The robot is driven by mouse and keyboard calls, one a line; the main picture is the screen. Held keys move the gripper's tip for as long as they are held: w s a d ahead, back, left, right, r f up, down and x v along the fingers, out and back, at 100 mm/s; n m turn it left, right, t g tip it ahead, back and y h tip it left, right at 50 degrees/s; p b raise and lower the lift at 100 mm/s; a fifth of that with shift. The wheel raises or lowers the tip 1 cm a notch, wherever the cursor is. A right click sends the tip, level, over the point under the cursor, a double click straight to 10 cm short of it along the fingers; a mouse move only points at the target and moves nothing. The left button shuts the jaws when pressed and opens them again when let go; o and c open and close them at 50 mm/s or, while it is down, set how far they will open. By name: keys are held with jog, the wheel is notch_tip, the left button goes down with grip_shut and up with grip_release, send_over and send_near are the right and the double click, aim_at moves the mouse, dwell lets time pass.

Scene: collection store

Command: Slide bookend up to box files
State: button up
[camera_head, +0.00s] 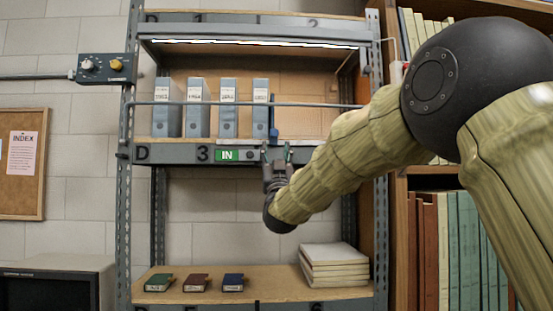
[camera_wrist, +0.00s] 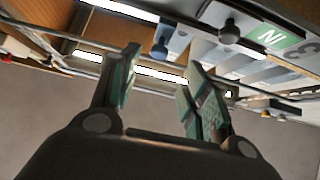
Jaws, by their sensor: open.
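Several grey-blue box files stand upright and spaced apart on the upper shelf, the rightmost box file (camera_head: 260,108) among them. The blue bookend (camera_head: 273,122) stands just right of that file; whether they touch I cannot tell. In the wrist view, a blue piece that looks like the bookend (camera_wrist: 161,38) shows beyond the fingertips. My gripper (camera_head: 276,154) is open and empty at the shelf's front edge, just below the bookend. In the wrist view, its two fingers (camera_wrist: 160,78) are apart with nothing between them.
A horizontal rail (camera_head: 320,105) crosses in front of the files. The shelf's front edge carries a green IN sign (camera_head: 227,155) and a dark knob. The shelf right of the bookend is clear. Below lie several small books (camera_head: 196,282) and a paper stack (camera_head: 333,268).

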jog(key=shift+v, duration=0.95)
jog(key=shift+f, duration=0.1)
